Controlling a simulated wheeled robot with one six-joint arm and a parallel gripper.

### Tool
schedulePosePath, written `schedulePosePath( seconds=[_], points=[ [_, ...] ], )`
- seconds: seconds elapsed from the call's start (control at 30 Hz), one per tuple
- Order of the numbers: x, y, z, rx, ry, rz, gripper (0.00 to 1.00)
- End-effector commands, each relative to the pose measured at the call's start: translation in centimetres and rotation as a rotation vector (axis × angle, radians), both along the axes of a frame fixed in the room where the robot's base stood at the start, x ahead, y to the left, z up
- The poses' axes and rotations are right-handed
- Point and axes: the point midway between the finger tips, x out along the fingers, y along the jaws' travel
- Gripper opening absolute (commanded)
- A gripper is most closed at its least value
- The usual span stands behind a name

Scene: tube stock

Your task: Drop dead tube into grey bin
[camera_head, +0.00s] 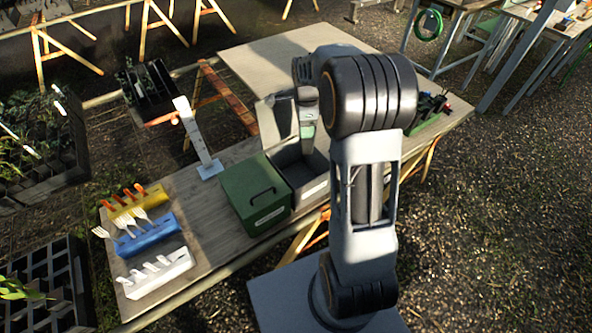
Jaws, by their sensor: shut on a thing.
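My gripper (307,112) is over the grey bin, partly hidden by my own arm. It is shut on a small pale tube with a greenish lower part (307,131), which hangs roughly upright below it. The grey bin (318,187) is an open box on the wooden table, right of a green box. The tube appears above or just within the bin's opening; I cannot tell its exact depth. The bin's right side is hidden behind my arm.
The closed green box (256,212) with a dark handle adjoins the bin. A white upright post (197,135) stands behind it. Yellow (134,203), blue (150,236) and white (160,274) holders with labels sit at left.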

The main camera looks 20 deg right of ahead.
Motion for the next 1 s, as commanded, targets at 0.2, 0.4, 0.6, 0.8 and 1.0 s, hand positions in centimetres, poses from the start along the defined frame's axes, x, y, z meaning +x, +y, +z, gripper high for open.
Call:
schedulePosePath(
  seconds=[0.2,0.4,0.6,0.8,1.0],
  points=[
    [0.1,0.6,-1.7,0.000,0.001,0.012,0.11],
    [0.1,0.6,-3.9,0.000,0.000,0.014,0.11],
    [0.1,0.5,-5.6,0.000,0.001,0.011,0.11],
    [0.1,0.4,-5.8,0.000,0.000,0.010,0.11],
    [0.1,0.4,-5.8,0.000,0.000,0.009,0.58]
  ],
)
